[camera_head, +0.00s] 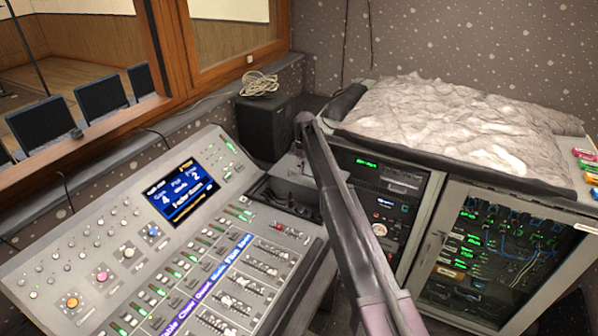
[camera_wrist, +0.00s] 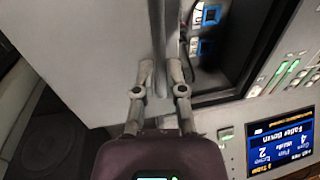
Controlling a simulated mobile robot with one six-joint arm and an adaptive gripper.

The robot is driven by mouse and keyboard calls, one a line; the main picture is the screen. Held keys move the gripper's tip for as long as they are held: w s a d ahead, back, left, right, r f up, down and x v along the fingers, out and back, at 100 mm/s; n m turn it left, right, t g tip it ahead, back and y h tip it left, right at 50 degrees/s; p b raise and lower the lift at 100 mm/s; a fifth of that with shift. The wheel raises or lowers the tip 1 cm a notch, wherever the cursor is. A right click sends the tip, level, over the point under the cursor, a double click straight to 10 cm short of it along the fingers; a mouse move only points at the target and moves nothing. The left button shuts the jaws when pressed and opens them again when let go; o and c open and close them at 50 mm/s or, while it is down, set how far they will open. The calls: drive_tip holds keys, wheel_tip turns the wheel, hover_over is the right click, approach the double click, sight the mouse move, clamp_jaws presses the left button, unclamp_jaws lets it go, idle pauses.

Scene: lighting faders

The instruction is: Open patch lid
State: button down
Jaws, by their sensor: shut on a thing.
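The patch lid is a plain grey panel (camera_wrist: 95,45) filling the left of the wrist view, raised away from the console. My gripper (camera_wrist: 160,68) is shut on the lid's edge, one finger on each side of it. The open patch recess (camera_wrist: 225,50) is dark, with blue-and-white connectors and cables inside. In the head view the recess (camera_head: 284,201) is at the console's upper right and the lid (camera_head: 290,170) tilts up behind it. My arm hides the gripper and part of the lid there.
The lighting console (camera_head: 90,262) with knobs, faders and a lit screen (camera_head: 181,192) spreads left of my arm. A black speaker (camera_head: 262,128) with a coiled cable (camera_head: 260,84) stands behind the recess. A rack cabinet (camera_head: 435,220) with a glass door is close on the right.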

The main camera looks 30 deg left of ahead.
drive_tip(key=shift+w, duration=0.7)
drive_tip(key=c, duration=0.7)
unclamp_jaws()
